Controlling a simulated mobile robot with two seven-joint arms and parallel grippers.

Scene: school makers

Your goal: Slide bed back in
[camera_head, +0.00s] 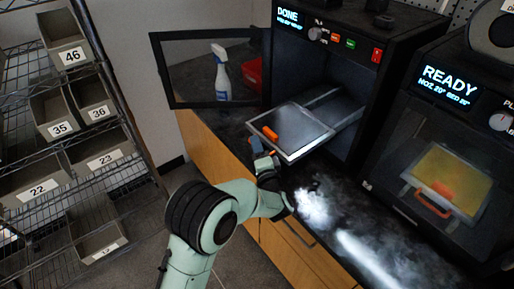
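The printer on the left (374,78) shows "DONE" and its door (168,72) stands open to the left. Its bed (305,127), a dark plate with a light rim, sticks out of the open chamber toward me. A small orange-red bit shows by the fingers, perhaps a handle. Whether the fingers are shut on it is too small to tell. My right gripper is not in view.
A second printer (408,110) showing "READY" stands at the right, shut, with a yellowish bed (448,178) inside. A spray bottle (221,75) and a red bin (252,74) stand behind the open door. Wire shelves with numbered bins (66,54) are at the left. The dark counter (375,220) in front is clear.

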